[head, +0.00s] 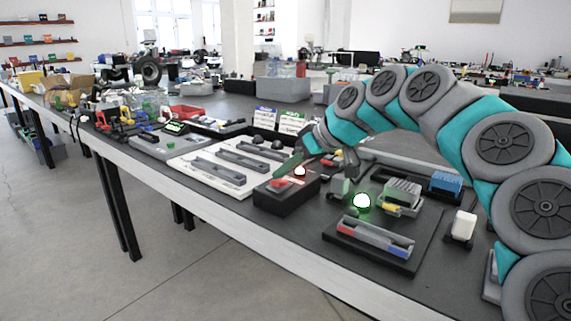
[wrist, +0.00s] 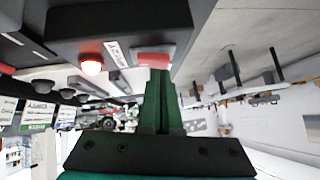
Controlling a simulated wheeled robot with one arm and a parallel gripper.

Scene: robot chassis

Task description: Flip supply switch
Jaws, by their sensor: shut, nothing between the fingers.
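The supply switch is a red rocker (head: 281,183) on top of a dark box (head: 287,197) near the table's front edge. It also shows in the wrist view as a red block (wrist: 154,58) right at my fingertips. A lamp (head: 300,171) on the same box glows red; it also glows in the wrist view (wrist: 91,67). My gripper (head: 279,174) reaches in from the right, its green fingers shut and empty. In the wrist view the fingertips (wrist: 156,72) overlap the rocker's edge; I cannot tell whether they touch it. The fingers partly hide the rocker.
A green-lit lamp (head: 362,201) stands right of the box, by a dark board (head: 383,245) with a grey holder. A white panel with grey rails (head: 222,168) lies to the left. Small white-and-green boxes (head: 291,122) stand behind. Open floor lies in front of the table.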

